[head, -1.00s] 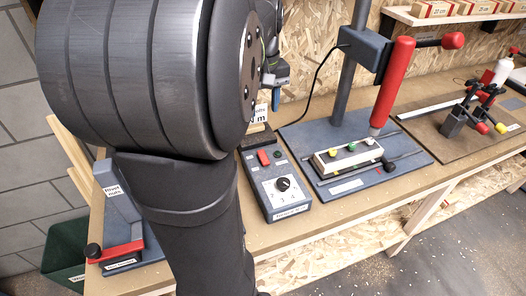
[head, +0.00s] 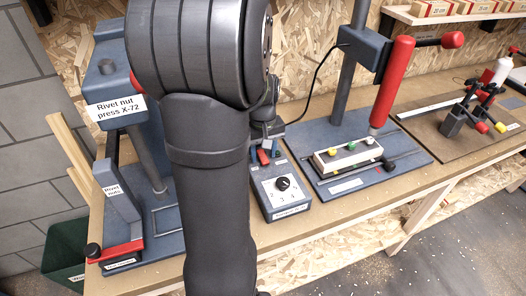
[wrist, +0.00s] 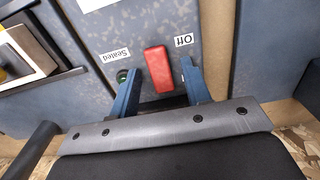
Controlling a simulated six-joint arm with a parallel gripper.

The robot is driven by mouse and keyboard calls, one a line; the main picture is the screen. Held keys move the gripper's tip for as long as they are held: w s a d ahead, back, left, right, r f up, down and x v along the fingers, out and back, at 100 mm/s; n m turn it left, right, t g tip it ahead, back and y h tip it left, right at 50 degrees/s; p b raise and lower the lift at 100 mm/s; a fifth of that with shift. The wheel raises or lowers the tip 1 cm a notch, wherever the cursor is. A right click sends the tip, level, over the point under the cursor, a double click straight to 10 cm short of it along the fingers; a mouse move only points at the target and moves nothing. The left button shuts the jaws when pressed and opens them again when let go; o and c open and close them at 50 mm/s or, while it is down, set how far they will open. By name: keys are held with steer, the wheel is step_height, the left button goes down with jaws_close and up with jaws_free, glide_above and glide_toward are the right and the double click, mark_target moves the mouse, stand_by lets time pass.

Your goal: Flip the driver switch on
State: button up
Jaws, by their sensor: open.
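The driver switch (head: 263,157) is a red rocker on the grey control box (head: 299,196), partly hidden by my gripper in the head view. In the wrist view the red switch (wrist: 158,70) lies between my two blue fingers. My gripper (wrist: 160,68) is open, with one finger on each side of the switch. I cannot tell whether either finger touches it. An "Off" label (wrist: 184,40) is beside the switch. A green lamp (wrist: 122,75) near the "Seated" label (wrist: 116,55) is partly covered by the left finger. My gripper (head: 266,148) also shows above the box's back end.
A black dial (head: 283,184) is on the box's front part. The rivet nut press (head: 115,85) stands to the left. A drill-press-like stand (head: 335,130) with a red handle (head: 392,85) and a block with coloured knobs (head: 347,155) is to the right.

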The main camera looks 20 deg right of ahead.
steer(key=shift+f, duration=0.1)
jaws_close()
steer(key=shift+w+g, duration=0.2)
steer(key=shift+g, duration=0.4)
jaws_free()
step_height(320, 180, up, 17)
steer(key=w, duration=0.2)
steer(key=shift+r, duration=0.2)
